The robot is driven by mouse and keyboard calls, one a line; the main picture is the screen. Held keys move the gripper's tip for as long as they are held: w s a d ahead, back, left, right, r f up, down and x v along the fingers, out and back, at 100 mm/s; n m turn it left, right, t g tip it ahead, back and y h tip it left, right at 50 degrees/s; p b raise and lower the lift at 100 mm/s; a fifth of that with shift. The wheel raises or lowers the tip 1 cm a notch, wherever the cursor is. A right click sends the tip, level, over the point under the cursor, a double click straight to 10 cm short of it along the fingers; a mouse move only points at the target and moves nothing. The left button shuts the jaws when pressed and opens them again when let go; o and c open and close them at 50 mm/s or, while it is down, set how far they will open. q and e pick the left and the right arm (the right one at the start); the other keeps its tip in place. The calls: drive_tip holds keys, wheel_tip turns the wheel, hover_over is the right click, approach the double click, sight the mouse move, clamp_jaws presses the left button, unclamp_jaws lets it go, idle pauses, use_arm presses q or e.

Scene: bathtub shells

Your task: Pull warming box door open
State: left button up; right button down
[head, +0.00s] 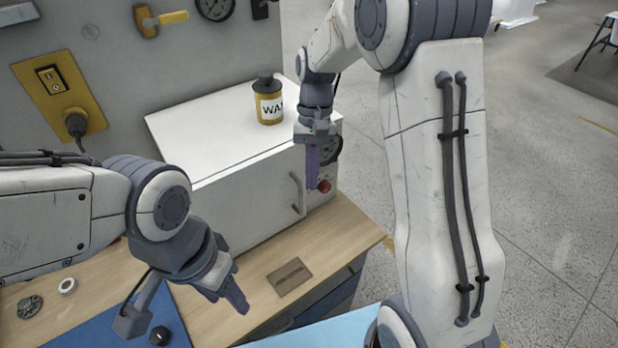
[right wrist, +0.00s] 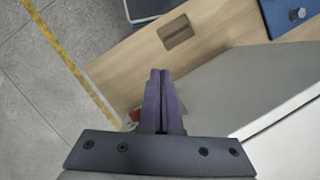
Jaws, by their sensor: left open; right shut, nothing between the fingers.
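The white warming box (head: 215,125) stands on the wooden workbench, and its door (head: 245,200) appears shut. A vertical bar handle (head: 297,193) sits near the door's right edge. My right gripper (head: 313,182) is shut and empty, pointing down just right of the handle, in front of the dial and red knob (head: 324,186). I cannot tell whether it touches the box. In the right wrist view, its closed purple fingers (right wrist: 160,82) lie beside the grey door face (right wrist: 235,80); the handle is not seen there. My left gripper (head: 230,298) is open and empty, low in front of the door.
A yellow and black can (head: 268,101) stands on the box. A brown plate (head: 289,277) lies on the bench before the door. Open floor lies right.

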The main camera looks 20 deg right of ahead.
wheel_tip(320, 180, down, 5)
drive_tip(key=s+d+g+y+b, duration=0.1)
drive_tip(key=s+g+y+b, duration=0.1)
drive_tip(key=y, duration=0.2)
drive_tip(key=t+y+b, duration=0.5)
drive_tip(key=t+y, duration=0.3)
drive_tip(key=y, duration=0.4)
approach(285, 187)
drive_tip(key=shift+n+t, duration=0.3)
drive_tip(key=shift+n, duration=0.1)
drive_tip(key=a+p, duration=0.4)
drive_tip(key=shift+w+a+p, duration=0.3)
drive_tip(key=shift+f, duration=0.1)
